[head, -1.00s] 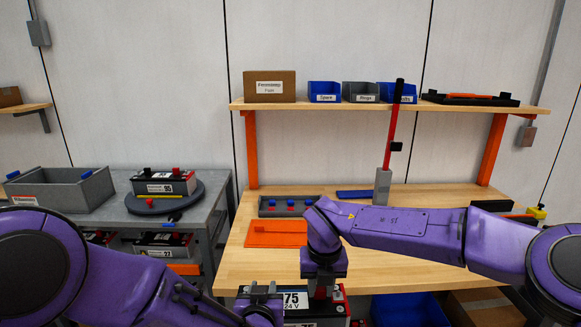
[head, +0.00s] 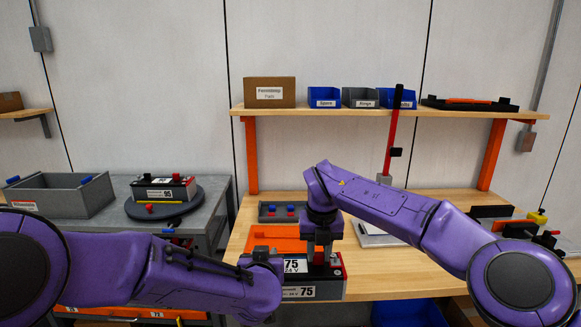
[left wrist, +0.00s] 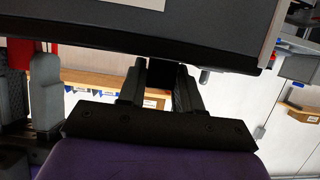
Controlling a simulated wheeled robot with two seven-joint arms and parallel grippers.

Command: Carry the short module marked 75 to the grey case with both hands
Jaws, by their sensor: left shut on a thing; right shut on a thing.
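The short module marked 75 (head: 330,288) is dark with red ends and white labels, held up in front of the wooden bench. My right gripper (head: 318,254) is shut on it from above, near its right part. My left gripper (head: 262,256) is at its left end, shut on a part of it. In the left wrist view the module's dark grey side (left wrist: 210,25) fills the top, and the left gripper's fingers (left wrist: 160,82) close on a black piece below it. The grey case (head: 88,201), open-topped with blue corner pieces, stands on the grey table at the left.
A round dark turntable (head: 190,206) carrying another module (head: 160,190) stands beside the case. The wooden bench (head: 385,287) holds an orange tray (head: 275,238), a grey tray with knobs (head: 268,218) and a red-handled upright tool (head: 391,140). A shelf with bins is above.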

